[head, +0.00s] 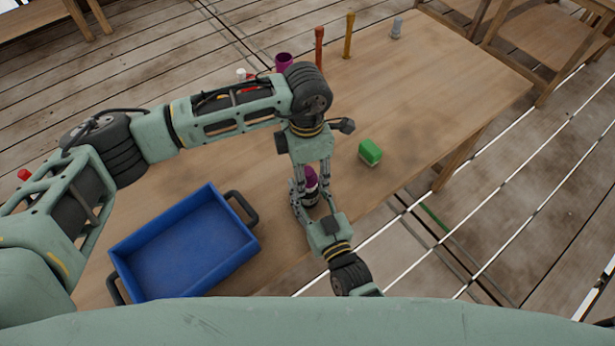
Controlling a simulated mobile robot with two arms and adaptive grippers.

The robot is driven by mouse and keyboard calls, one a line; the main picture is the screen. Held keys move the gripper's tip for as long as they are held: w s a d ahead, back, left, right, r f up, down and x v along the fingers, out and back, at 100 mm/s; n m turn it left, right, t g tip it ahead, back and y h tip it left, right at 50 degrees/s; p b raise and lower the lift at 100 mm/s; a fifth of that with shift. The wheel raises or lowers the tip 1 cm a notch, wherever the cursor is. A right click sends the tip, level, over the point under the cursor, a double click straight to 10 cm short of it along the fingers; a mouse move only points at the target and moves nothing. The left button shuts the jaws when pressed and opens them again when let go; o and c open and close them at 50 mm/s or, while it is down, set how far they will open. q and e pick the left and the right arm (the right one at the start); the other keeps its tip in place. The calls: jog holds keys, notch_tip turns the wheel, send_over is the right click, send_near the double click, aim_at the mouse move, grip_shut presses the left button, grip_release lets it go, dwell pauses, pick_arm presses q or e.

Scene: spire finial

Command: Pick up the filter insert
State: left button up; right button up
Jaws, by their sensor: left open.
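A small dark purple piece (310,180) with a pale band and a dark lower part shows between my two grippers. I cannot tell for sure whether it is the filter insert. My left gripper (311,176) points down from above, open, with its fingers around or beside the purple piece. My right gripper (314,205) reaches up from the bottom of the head view, close to the piece's lower part. The fingers of both grippers overlap there, so whether the right one is shut on the piece is unclear.
A blue tray (122,247) with dark handles stands empty at the left front. A green block (370,152) lies right of the grippers. A purple cup (284,61), a red-brown peg (319,46), an orange peg (348,36) and a grey peg (396,28) stand farther back. The table's right part is clear.

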aim_at(307, 169)
pick_arm(q)
jog(key=shift+f, duration=0.5)
jog(key=shift+c, duration=0.4)
jog(key=c, duration=0.8)
notch_tip(307, 169, up, 13)
jog(key=shift+r, duration=0.1)
jog(key=shift+c, duration=0.3)
